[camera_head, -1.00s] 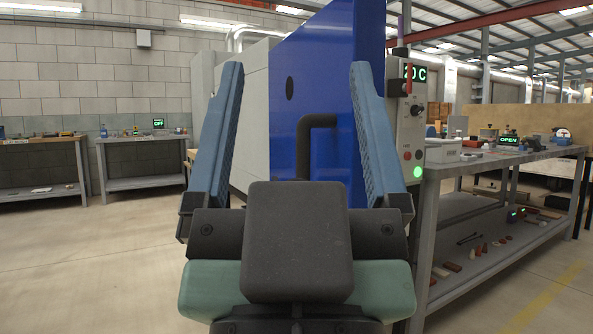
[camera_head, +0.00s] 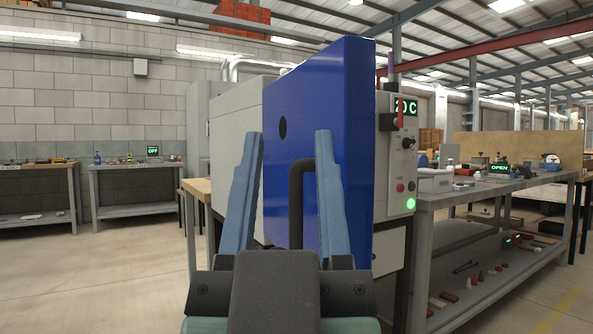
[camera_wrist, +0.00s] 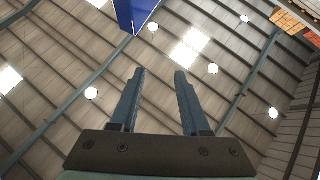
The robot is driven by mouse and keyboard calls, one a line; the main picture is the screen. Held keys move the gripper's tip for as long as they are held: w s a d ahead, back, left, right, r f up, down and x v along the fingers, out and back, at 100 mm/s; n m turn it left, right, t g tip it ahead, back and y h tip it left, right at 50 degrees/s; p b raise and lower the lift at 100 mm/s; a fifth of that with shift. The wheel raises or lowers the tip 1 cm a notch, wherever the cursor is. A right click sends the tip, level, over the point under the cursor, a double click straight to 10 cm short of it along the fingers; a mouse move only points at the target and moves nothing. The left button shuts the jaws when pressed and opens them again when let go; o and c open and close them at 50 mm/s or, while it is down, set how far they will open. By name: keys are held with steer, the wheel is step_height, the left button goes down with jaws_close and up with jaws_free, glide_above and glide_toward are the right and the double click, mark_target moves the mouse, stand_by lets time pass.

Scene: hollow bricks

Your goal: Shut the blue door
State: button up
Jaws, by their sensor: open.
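The blue door (camera_head: 350,130) stands open, swung out from the grey machine (camera_head: 237,150) in the head view. It has a dark bar handle (camera_head: 297,205) and a small dark round hole. My gripper (camera_head: 290,142) is open and empty, its two blue fingers pointing up in front of the door. The right finger overlaps part of the handle in the picture; whether it touches cannot be told. In the wrist view my gripper (camera_wrist: 160,72) points at the ceiling, and a corner of the blue door (camera_wrist: 135,12) shows at the top.
A control panel (camera_head: 404,155) with a green light and a 20 C display is right of the door. A grey workbench (camera_head: 440,200) with tools and an OPEN sign stands at the right. Other benches (camera_head: 135,165) line the left wall. The floor at left is clear.

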steer(key=w+g+p, duration=0.1)
steer(key=w+p, duration=0.1)
steer(key=w+g+h+p, duration=0.1)
steer(key=w+p, duration=0.1)
steer(key=p, duration=0.1)
steer(key=w+n+g+p, duration=0.1)
steer(key=w+p, duration=0.1)
steer(key=p, duration=0.1)
steer(key=shift+w+a+r+h, duration=0.1)
steer(key=shift+a+r+h, duration=0.2)
steer(key=shift+a+h, duration=0.1)
jaws_close()
steer(key=n+g+h+p, duration=0.6)
steer(key=n+p, duration=0.6)
steer(key=p, duration=2.1)
glide_toward(296, 183)
steer(key=shift+g+y, duration=0.6)
steer(key=w+d, duration=0.1)
steer(key=w+d+r, duration=0.1)
steer(key=d, duration=0.1)
steer(key=w+d+r, duration=0.1)
steer(key=shift+w+d+r, duration=0.15)
steer(key=shift+w, duration=0.1)
steer(key=shift+w+d+p, duration=0.25)
steer(key=shift+w+d, duration=0.05)
steer(key=shift+d, duration=0.6)
steer(key=shift+w+d+p, duration=0.25)
steer(key=shift+d, duration=0.65)
